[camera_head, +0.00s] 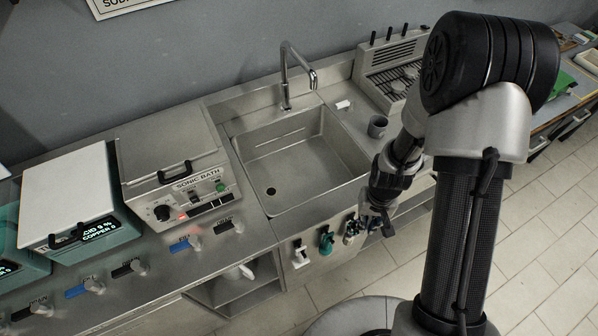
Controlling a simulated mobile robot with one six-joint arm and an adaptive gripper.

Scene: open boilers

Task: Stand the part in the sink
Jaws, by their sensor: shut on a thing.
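The steel sink (303,172) is an empty rectangular basin with a dark drain in its front left corner. A tall curved tap stands behind it. My gripper (381,217) hangs at the right front of the sink, outside the basin. It points down and is shut on the part, which is small and dark in this view and mostly hidden by the fingers. I cannot make out the part's shape.
The sonic bath (180,185) stands left of the sink, with a white-lidded acid tank (70,195) further left. A grey cup (377,126) and a small white item (343,104) are on the right counter.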

